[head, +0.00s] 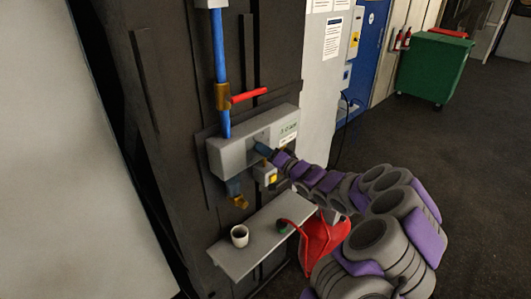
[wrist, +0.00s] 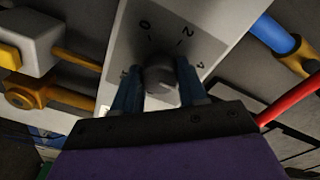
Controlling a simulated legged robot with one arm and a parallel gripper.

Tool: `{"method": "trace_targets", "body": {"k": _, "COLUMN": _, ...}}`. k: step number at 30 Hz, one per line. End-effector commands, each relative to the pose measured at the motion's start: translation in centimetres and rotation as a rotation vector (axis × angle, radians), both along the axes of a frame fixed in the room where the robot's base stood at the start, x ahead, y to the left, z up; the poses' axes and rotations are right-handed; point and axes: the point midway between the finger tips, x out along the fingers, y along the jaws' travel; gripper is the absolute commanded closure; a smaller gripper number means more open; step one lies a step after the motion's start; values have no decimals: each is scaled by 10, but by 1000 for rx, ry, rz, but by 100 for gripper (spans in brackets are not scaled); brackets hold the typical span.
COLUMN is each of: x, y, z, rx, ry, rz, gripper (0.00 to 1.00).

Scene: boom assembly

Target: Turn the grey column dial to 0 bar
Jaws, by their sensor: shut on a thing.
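The grey dial (wrist: 160,77) sits on a pale panel marked with 0, 2 and other figures in the wrist view. The 0 is at its upper left and the 2 at its upper right. Where its pointer aims is not clear. My gripper (wrist: 157,72) has a blue finger on each side of the dial and is shut on it. In the head view my gripper (head: 263,149) reaches the front of the grey box (head: 225,157) on the dark column, hiding the dial. Small green text (head: 289,129) on the box is too small to read surely.
A blue pipe with a red-handled valve (head: 249,95) rises above the box. Below are a yellow-buttoned box (head: 269,178) and a shelf (head: 239,260) with a white cup (head: 239,236). A red object (head: 320,245) is beside the shelf. Open floor lies right, before a green bin (head: 433,68).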

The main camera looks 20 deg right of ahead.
Motion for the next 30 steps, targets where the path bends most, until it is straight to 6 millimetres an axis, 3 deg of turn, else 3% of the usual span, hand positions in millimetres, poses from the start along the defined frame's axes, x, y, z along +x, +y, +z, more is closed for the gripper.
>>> {"method": "trace_targets", "body": {"k": 11, "x": -1, "y": 0, "z": -6, "rx": -85, "ry": -21, "rz": 0, "gripper": 89}}
{"method": "trace_targets", "body": {"k": 30, "x": 0, "y": -2, "z": -9, "rx": -623, "ry": -214, "rz": 1, "gripper": 89}}
